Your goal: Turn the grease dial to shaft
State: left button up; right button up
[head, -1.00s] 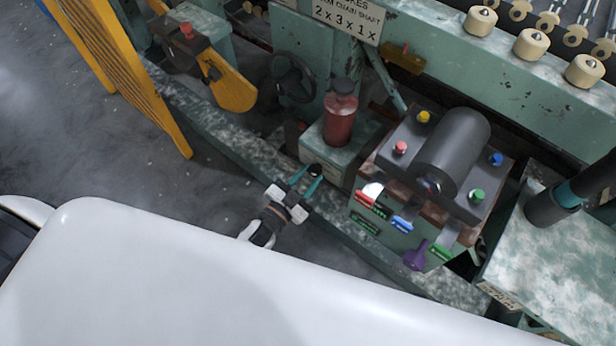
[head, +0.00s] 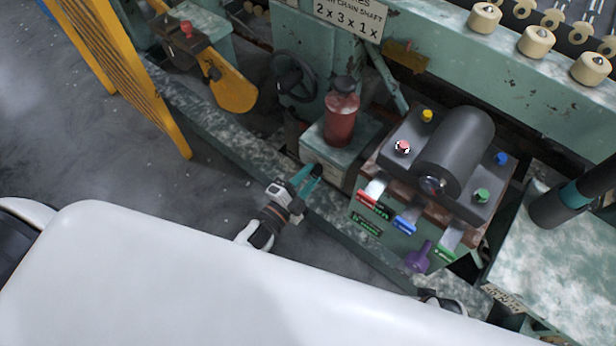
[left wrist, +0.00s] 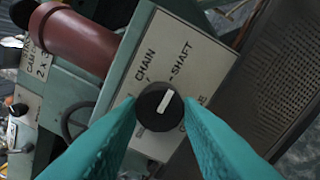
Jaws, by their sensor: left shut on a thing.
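The grease dial is a black round knob (left wrist: 160,107) with a white pointer bar, on a pale plate (left wrist: 150,68) lettered CHAIN, SHAFT and a third word partly hidden. The bar slants up and right, roughly towards the SHAFT mark. My left gripper (left wrist: 162,112) has its teal fingertips on both sides of the knob, shut on it. In the head view my left gripper (head: 311,174) is at the front of the green box (head: 350,150) under the red canister (head: 341,122); the dial is mostly hidden there. My right gripper's fingers are not in view.
Right of the box stands a unit with a dark cylinder (head: 456,150), coloured buttons, and red, blue and green levers. A black handwheel (head: 293,76) and yellow guard (head: 232,88) are to the left. Grey floor (head: 215,190) lies open in front of the green rail.

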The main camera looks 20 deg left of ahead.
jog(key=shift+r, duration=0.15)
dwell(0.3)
pick_arm(q)
jog(key=o, duration=1)
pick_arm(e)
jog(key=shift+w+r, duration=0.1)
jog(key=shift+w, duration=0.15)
pick_arm(q)
jog(key=shift+s, duration=0.1)
jog(key=v, duration=1.2)
jog(key=shift+p, duration=0.35)
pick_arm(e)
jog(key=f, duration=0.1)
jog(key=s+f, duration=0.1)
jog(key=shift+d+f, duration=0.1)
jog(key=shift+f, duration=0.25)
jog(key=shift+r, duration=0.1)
